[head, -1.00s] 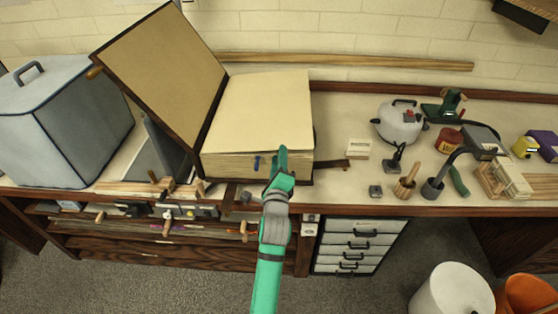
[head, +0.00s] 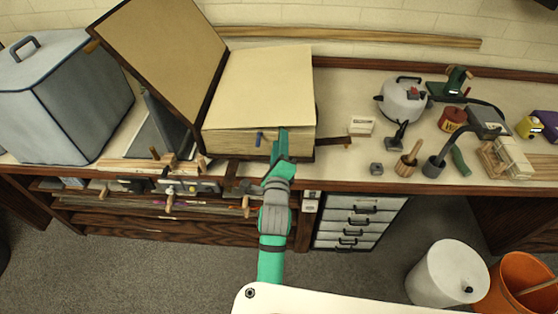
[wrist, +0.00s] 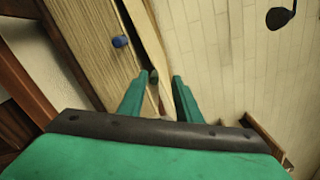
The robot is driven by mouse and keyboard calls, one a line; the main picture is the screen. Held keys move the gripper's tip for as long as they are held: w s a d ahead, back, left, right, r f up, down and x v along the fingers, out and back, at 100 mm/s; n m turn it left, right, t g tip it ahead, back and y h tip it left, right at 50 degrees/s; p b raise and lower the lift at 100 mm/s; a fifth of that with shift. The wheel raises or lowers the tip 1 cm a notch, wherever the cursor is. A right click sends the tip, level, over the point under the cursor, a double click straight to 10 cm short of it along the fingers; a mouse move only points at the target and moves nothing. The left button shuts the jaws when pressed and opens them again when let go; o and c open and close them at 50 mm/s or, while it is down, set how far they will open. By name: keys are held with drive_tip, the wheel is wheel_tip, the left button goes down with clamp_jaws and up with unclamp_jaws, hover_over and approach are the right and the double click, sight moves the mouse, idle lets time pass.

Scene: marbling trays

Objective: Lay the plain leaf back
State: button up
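A large thick book (head: 230,146) lies on the bench with its dark-edged cover (head: 165,60) tilted up at the left. A plain cream leaf (head: 268,85) lies on top of the page block, its front edge slightly lifted. A small blue tab (head: 259,139) shows at the block's front; it also shows in the wrist view (wrist: 120,41). My gripper (head: 281,133) is at the book's front edge, right of the tab. In the wrist view my gripper (wrist: 155,82) has its fingers apart. The leaf's edge (wrist: 149,45) runs towards the gap; contact cannot be told.
A grey lidded box (head: 70,110) stands left of the book. A white kettle-like pot (head: 404,100), a small white block (head: 361,125) and several tools stand to the right. A dark bar (head: 333,142) juts out at the book's right. Two bins are on the floor.

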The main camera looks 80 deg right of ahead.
drive_tip(key=a, duration=0.6)
drive_tip(key=shift+s+a, duration=0.35)
drive_tip(key=shift+s, duration=0.1)
idle(0.5)
